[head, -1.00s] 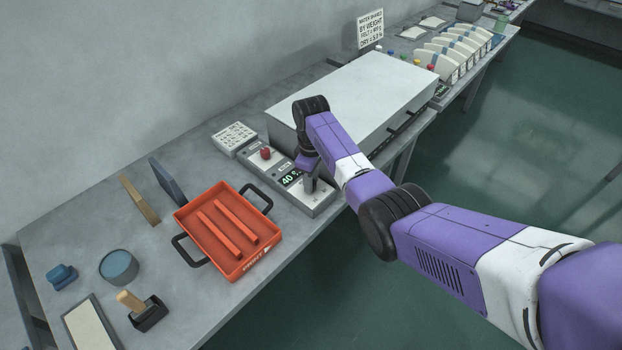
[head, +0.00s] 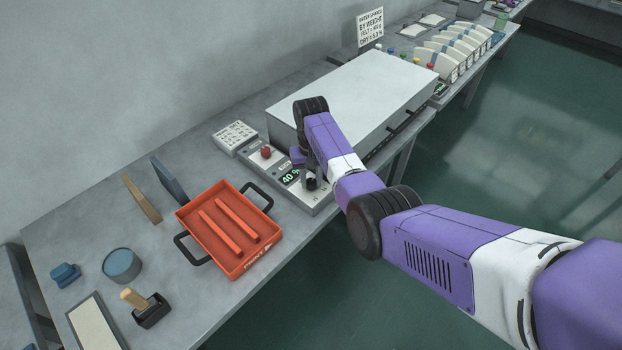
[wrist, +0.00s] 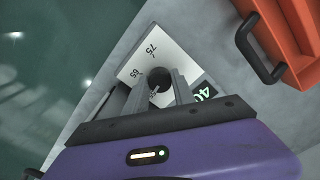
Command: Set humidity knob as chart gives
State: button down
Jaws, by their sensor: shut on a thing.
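My gripper (wrist: 158,90) is shut on the dark round humidity knob (wrist: 159,77), which sits between its two grey fingers in the wrist view. The knob also shows in the head view (head: 312,184) at the front end of the grey control panel (head: 322,204). A white dial plate (wrist: 140,62) around the knob shows 65 and 75; the other marks are hidden by the fingers.
A red knob (head: 266,152) is on the panel's far end. A large white-topped box (head: 350,95) stands right of the panel. An orange tray (head: 238,262) with black handles is close on the left. A sign (head: 370,27) about water and weight stands at the back.

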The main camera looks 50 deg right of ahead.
aim_at(311, 181)
jog(key=m, duration=1.2)
jog(key=shift+m+b, duration=0.3)
jog(key=m+b, duration=0.1)
jog(key=m, duration=0.5)
jog(key=shift+m, duration=0.3)
jog(key=m+b, duration=0.1)
jog(key=m, duration=0.5)
jog(key=shift+m, duration=0.4)
jog(key=c, duration=1.1)
grip_release()
jog(key=shift+o, duration=0.2)
jog(key=shift+r+b, duration=0.75)
jog(key=shift+r, duration=3.2)
